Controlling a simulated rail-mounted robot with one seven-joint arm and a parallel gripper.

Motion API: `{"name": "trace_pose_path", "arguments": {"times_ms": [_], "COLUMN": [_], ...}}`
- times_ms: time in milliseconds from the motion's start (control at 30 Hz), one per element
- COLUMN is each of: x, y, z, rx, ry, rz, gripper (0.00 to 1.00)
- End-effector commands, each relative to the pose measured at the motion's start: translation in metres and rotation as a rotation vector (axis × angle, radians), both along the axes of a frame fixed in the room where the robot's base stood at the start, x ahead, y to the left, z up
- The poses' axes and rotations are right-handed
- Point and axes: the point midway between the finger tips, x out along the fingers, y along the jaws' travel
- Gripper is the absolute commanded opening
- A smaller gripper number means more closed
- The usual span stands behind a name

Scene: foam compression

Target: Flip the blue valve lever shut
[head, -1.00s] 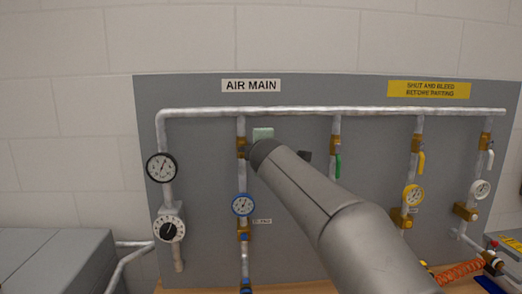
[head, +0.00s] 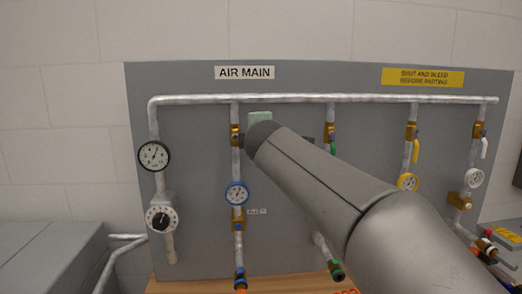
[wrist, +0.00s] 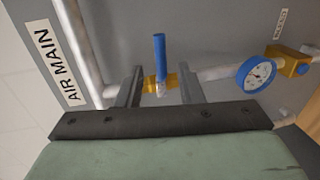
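The blue valve lever (wrist: 160,48) shows in the wrist view on a brass valve body (wrist: 153,84). It points up in that picture, across the pipe that its valve sits on. My gripper (wrist: 161,72) is open, with one dark finger on each side of the valve and the lever's base. The lever's upper part extends past the fingertips. I see gaps on both sides and cannot tell whether a finger touches the pipe. In the head view my arm hides the lever, and only part of the brass valve (head: 235,138) shows beside my wrist.
A blue gauge (head: 237,193) sits below on the same pipe and also shows in the wrist view (wrist: 256,75). A green lever (head: 333,148) and yellow lever (head: 415,151) hang on pipes to the right. The AIR MAIN sign (head: 244,73) is above the top pipe.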

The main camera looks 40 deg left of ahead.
Motion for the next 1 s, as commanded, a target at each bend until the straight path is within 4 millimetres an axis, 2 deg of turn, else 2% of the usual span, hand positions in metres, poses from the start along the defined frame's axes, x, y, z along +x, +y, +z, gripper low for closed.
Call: {"name": "trace_pose_path", "arguments": {"times_ms": [200, 400, 600, 1000], "x": [-0.041, -0.068, -0.081, -0.083], "y": [-0.038, -0.063, -0.075, -0.076], "z": [0.008, 0.017, 0.021, 0.022], "rx": [0.003, 0.001, 0.000, 0.000], "ry": [-0.001, -0.001, 0.000, 0.000], "rz": [0.001, 0.000, 0.000, 0.000], "gripper": [0.34, 0.34, 0.34, 0.34]}}
